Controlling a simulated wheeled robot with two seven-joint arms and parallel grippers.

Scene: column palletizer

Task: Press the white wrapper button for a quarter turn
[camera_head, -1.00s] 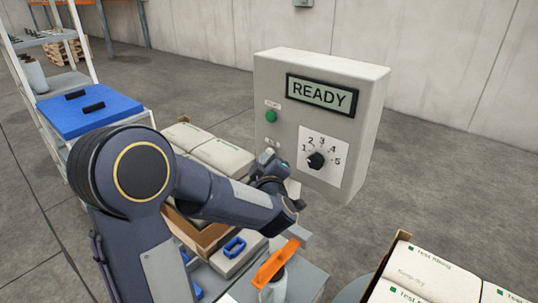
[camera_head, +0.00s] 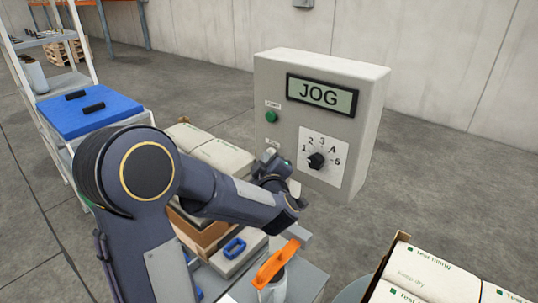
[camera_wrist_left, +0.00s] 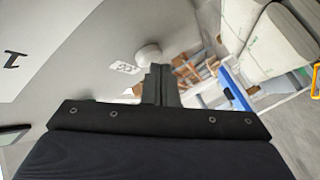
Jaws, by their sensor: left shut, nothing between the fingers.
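The grey control box (camera_head: 265,80) stands upright, and its display (camera_head: 321,95) reads "JOG". In the left wrist view a round white button (camera_wrist_left: 148,53) stands out from the box face beside a small printed label. My left gripper (camera_head: 270,155) is shut and empty at the lower left of the box face. In the left wrist view the shut fingertips (camera_wrist_left: 159,70) are at the button and appear to touch it. My right gripper is not in view.
The box also carries a green button (camera_head: 271,117) and a black dial (camera_head: 317,160) numbered 1 to 5. Below my arm are stacked packages (camera_head: 222,155) and an orange-handled tool (camera_head: 277,262). An open carton (camera_head: 397,245) of labelled packs is at lower right.

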